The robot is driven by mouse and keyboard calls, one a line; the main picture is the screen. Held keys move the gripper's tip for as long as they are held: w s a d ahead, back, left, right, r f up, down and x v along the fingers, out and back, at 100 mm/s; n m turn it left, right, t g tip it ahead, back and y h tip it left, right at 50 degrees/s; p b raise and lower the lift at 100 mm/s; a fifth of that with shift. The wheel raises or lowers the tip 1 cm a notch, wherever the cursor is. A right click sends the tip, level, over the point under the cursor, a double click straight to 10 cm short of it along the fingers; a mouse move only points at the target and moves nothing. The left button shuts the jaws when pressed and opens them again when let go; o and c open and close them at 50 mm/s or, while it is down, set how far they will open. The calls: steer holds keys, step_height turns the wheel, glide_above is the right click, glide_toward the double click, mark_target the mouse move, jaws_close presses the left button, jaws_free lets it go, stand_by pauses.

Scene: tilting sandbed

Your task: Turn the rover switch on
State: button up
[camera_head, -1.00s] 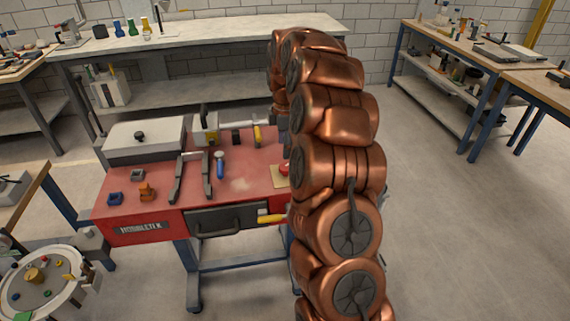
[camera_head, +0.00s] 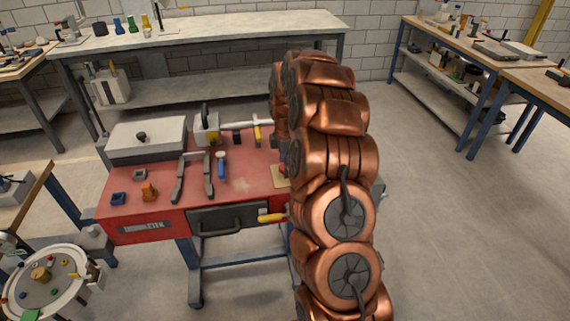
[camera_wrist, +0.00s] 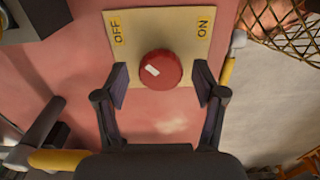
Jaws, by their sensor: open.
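The rover switch is a round red knob (camera_wrist: 160,69) with a small white mark, on a cream plate (camera_wrist: 125,20) with OFF at its left and ON at its right in the wrist view. The white mark is on the left part of the knob, toward the OFF side. My gripper (camera_wrist: 160,84) is open, with one finger on each side of the knob and small gaps visible. Whether the fingertips touch the knob's sides I cannot tell. In the head view only part of the plate (camera_head: 279,177) shows; my arm hides the knob and my gripper.
The plate lies on a red workbench (camera_head: 245,178) with a blue-handled tool (camera_head: 221,166), two dark grey bars, a grey box (camera_head: 147,139) and a yellow-handled tool (camera_head: 271,218) at its front edge. A wire mesh (camera_wrist: 285,25) is right of the plate.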

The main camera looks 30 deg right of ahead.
steer(key=shift+c, duration=0.4)
steer(key=c, duration=1.1)
steer(key=shift+o, duration=0.2)
steer(key=shift+f+b, duration=0.1)
steer(key=shift+b, duration=0.25)
steer(key=m+b, duration=0.3)
steer(key=b, duration=0.1)
steer(key=shift+f+m, duration=0.15)
steer(key=shift+m, duration=0.25)
steer(key=m+b, duration=0.4)
steer(key=m, duration=0.1)
steer(key=m+b, duration=0.3)
steer(key=m, duration=0.1)
steer(key=shift+m, duration=0.4)
steer(key=shift+r+m+b, duration=0.2)
steer(key=shift+m+b, duration=0.75)
steer(key=shift+m, duration=1.25)
